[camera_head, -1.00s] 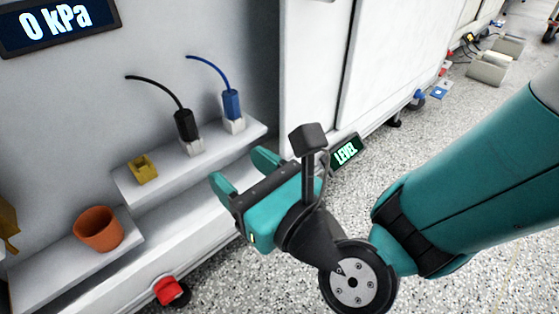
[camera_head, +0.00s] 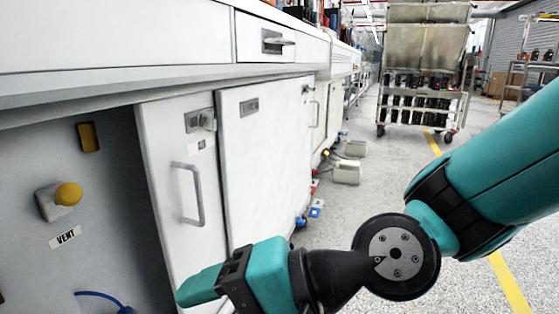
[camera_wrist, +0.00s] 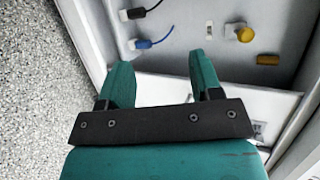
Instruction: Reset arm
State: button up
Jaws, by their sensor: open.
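My gripper (camera_head: 208,292) is teal with a dark mount, at the bottom of the head view, in front of the white cabinet doors. In the wrist view my gripper (camera_wrist: 160,75) has its two fingers apart with nothing between them. A yellow knob (camera_head: 68,194) on a grey mount sits on the recessed panel above a VENT label (camera_head: 65,238). The knob also shows in the wrist view (camera_wrist: 245,34). A blue cable (camera_head: 98,295) shows low in the recess. Blue (camera_wrist: 141,43) and black (camera_wrist: 136,13) connectors with cables show in the wrist view.
An open cabinet door (camera_head: 185,200) with a handle stands beside the recess. A bench edge (camera_head: 150,78) overhangs it. Grey boxes (camera_head: 346,172) and cables lie on the floor. A cart (camera_head: 420,90) stands farther back. Open floor lies to the right.

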jog(key=s+d+r+n+h+p, duration=0.1)
jog(key=d+r+n+h+p, duration=0.35)
jog(key=d+r+p, duration=0.5)
jog(key=s+d+r+n+h+p, duration=0.1)
jog(key=d+r+n+h+p, duration=0.4)
jog(key=d, duration=0.7)
notch_tip(320, 180, up, 36)
jog(key=p, duration=3.4)
jog(key=shift+w+m, duration=0.15)
jog(key=shift+m, duration=0.3)
